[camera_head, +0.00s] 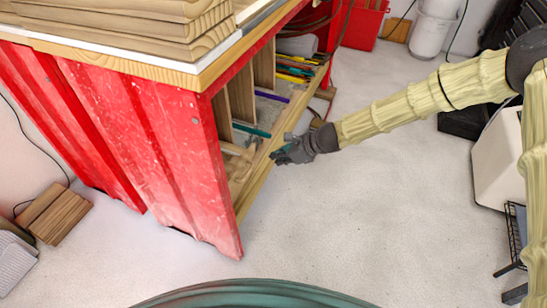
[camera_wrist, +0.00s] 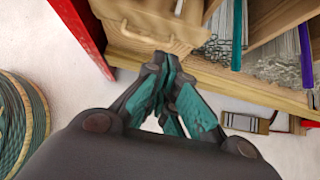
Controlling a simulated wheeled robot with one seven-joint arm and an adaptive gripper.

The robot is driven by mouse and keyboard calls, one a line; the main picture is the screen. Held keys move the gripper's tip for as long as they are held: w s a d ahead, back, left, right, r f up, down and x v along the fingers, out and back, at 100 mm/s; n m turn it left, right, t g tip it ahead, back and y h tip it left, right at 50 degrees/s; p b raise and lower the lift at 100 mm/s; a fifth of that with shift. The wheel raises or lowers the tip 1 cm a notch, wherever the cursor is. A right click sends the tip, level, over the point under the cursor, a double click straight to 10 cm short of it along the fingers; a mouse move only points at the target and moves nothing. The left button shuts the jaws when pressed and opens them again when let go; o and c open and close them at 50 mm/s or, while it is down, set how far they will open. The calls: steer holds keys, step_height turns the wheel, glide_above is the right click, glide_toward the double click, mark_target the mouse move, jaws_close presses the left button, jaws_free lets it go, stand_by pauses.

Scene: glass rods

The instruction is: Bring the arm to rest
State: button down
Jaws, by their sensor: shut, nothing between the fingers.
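My gripper (camera_head: 283,156) is at the end of my outstretched arm, close to the open front of the red-sided shelf unit (camera_head: 150,130). In the wrist view my gripper (camera_wrist: 165,62) has its teal fingers together, with nothing seen between them. The fingertips are right by a wooden piece (camera_wrist: 150,28) at the shelf's front edge; I cannot tell whether they touch it. Glass rods (camera_wrist: 219,45) lie in the shelf compartments beyond, some beside a teal strip (camera_wrist: 237,35) and a purple strip (camera_wrist: 306,45).
Wooden boards (camera_head: 130,25) are stacked on top of the unit. A coiled hose (camera_wrist: 22,120) shows at the left of the wrist view. A red bin (camera_head: 362,22) and a white container (camera_head: 432,28) stand at the back. The floor (camera_head: 370,215) below my arm is clear.

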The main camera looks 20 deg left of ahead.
steer(key=shift+d+r, duration=0.1)
steer(key=shift+d, duration=0.05)
steer(key=s+d+f+n+g+h, duration=0.1)
steer(key=s+d+f+n+h, duration=0.3)
steer(key=s+d+f, duration=0.65)
steer(key=s+d+f+n+h, duration=0.3)
steer(key=s+d+f+n, duration=0.2)
steer(key=s+d+f, duration=0.5)
steer(key=s+d+r+n+h+p, duration=0.1)
steer(key=s+d+r+n, duration=0.1)
steer(key=s+d+n, duration=0.55)
steer(key=s+d+r+n+h, duration=0.1)
steer(key=s+d+r+n, duration=0.15)
steer(key=s+d, duration=0.95)
step_height(320, 180, up, 12)
steer(key=d+p, duration=0.1)
steer(key=p, duration=1.1)
steer(key=shift+w+r, duration=0.25)
steer(key=shift+w, duration=0.1)
steer(key=shift+d, duration=0.1)
